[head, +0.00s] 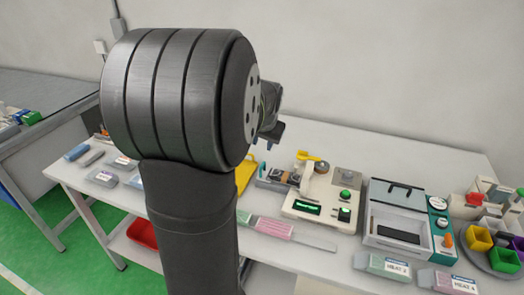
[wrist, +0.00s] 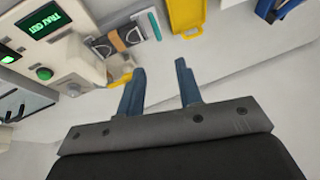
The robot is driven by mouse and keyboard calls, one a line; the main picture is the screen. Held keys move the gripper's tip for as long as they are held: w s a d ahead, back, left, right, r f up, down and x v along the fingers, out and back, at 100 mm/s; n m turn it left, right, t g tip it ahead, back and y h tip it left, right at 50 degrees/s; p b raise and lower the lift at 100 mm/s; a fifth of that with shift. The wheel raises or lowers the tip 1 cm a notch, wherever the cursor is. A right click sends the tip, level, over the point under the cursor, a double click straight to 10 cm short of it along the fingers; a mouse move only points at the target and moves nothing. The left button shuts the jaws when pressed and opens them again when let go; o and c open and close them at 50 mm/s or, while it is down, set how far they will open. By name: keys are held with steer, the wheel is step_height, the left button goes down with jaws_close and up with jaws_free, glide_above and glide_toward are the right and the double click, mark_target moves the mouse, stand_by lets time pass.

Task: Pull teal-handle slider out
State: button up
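A narrow teal piece (wrist: 154,24) stands at the right end of a grey tray-like fixture (wrist: 103,46) with an orange-brown strip, at the top of the wrist view. In the head view, the teal piece (head: 262,169) shows at the left end of this fixture. I cannot tell for sure that it is the slider's handle. My gripper (wrist: 158,68) is open and empty, its two blue-grey fingers apart over the white table, clear of the fixture. In the head view my gripper (head: 272,132) is partly hidden behind my arm, above the table.
A cream machine with a green display (head: 322,200) stands beside the fixture. A lidded device with a teal panel (head: 398,215) is farther right. A yellow tray (wrist: 187,15) lies near the fixture. Labelled packets (head: 268,228) lie at the front. The back of the table is clear.

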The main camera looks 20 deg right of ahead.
mark_target(262, 165)
steer(key=shift+v, duration=1.55)
steer(key=shift+f, duration=0.1)
steer(key=x, duration=1.7)
steer(key=shift+w+f, duration=0.1)
